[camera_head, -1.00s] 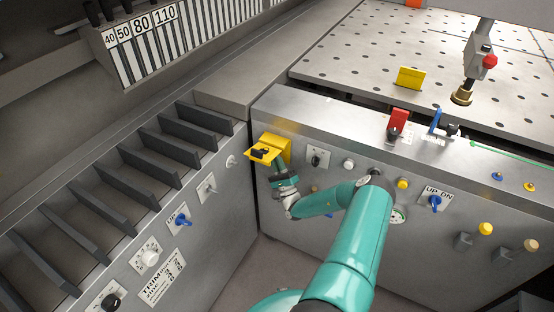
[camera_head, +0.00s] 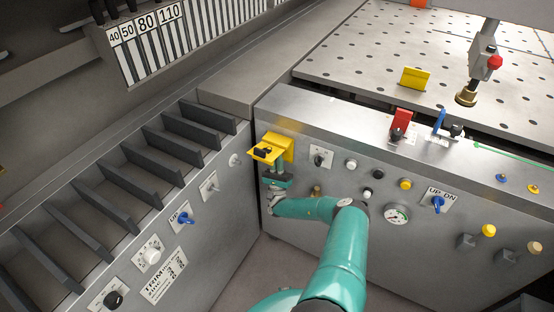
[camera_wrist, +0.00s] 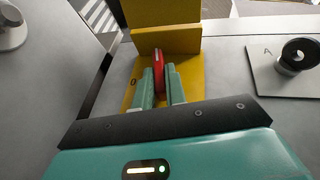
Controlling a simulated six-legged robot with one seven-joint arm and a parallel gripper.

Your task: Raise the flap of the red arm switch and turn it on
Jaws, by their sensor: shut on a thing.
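A yellow housing (camera_head: 283,146) is on the front panel, left of its middle. Its yellow flap (camera_head: 262,152) sticks out roughly level, with a black piece on it. In the wrist view the flap (camera_wrist: 166,39) stands across the top of the yellow backing (camera_wrist: 190,78). A red switch lever (camera_wrist: 158,73) shows in front of this backing. My gripper (camera_wrist: 160,82) is shut on the red lever, one teal finger on each side. In the head view my gripper (camera_head: 278,168) is just under the flap, and the lever is hidden there.
A black knob (camera_head: 320,160) and a white button (camera_head: 351,163) sit right of the housing. A red-flapped switch (camera_head: 401,122) and a blue lever (camera_head: 440,120) stand on the panel's top edge. The slatted side panel (camera_head: 150,170) closes in on the left.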

